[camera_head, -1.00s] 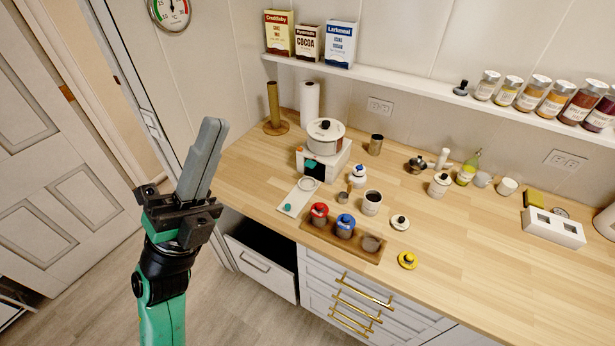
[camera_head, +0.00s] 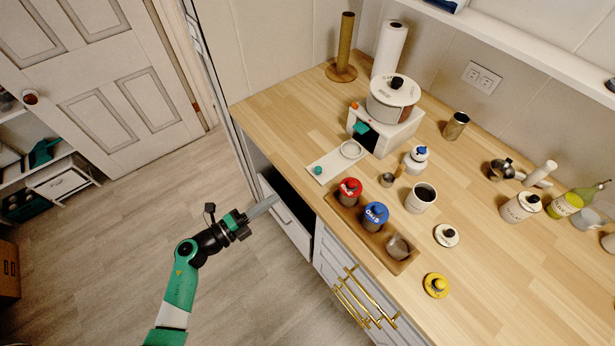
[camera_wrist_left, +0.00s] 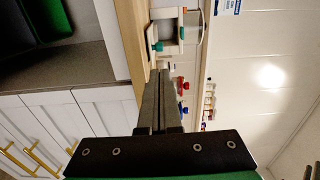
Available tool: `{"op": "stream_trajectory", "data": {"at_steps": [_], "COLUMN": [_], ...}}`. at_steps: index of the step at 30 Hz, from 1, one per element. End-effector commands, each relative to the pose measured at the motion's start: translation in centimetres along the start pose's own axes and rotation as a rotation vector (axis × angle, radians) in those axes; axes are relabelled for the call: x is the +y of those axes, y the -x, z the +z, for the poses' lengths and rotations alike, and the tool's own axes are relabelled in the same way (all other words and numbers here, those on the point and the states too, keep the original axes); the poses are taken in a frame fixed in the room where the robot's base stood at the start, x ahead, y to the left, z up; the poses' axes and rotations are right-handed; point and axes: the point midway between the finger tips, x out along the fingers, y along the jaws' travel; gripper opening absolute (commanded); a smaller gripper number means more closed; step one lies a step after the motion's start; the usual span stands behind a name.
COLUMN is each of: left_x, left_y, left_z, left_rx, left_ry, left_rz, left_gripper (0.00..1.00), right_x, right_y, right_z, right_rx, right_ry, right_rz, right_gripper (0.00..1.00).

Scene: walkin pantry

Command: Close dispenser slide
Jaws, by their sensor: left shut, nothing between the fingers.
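The dispenser (camera_head: 385,132) is a white box on the counter with a round lidded hopper (camera_head: 392,98) on top and a teal part at its front opening. Its slide (camera_head: 334,162) is a flat white strip with a round ring and a teal knob (camera_head: 318,170) at its outer end. It sticks out from the dispenser toward the counter's front left edge. My left gripper (camera_head: 276,198) is shut and empty, in front of the counter edge near the open drawer, apart from the slide. In the left wrist view its fingers (camera_wrist_left: 160,75) point toward the dispenser (camera_wrist_left: 170,32). My right gripper is not in view.
A wooden tray (camera_head: 402,264) with red-lidded and blue-lidded jars stands right of the slide. A mug (camera_head: 420,198), small cup (camera_head: 387,180) and white bottle (camera_head: 415,158) are close by. An open drawer (camera_head: 287,222) juts out below. The counter left of the slide is clear.

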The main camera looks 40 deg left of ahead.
Motion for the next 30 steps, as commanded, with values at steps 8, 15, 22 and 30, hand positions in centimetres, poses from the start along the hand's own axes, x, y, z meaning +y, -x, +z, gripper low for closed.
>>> {"op": "stream_trajectory", "data": {"at_steps": [8,15,22,30], "left_x": [0.0,0.0,-0.1,-0.1], "left_y": [-6.0,-10.6,-12.3,-12.3], "left_z": [-0.2,-0.1,-0.1,0.0], "left_rx": [0.006,0.004,0.001,0.000], "left_ry": [-0.003,-0.002,-0.001,-0.001], "left_rz": [-0.002,-0.002,-0.001,-0.001], "left_gripper": [0.00,0.00,0.00,0.00], "right_x": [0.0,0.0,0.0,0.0], "right_y": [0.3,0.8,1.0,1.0], "right_z": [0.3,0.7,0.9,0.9], "right_rx": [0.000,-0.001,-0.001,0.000], "right_ry": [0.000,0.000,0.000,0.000], "right_rz": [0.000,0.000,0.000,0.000], "right_gripper": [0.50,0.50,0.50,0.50]}}
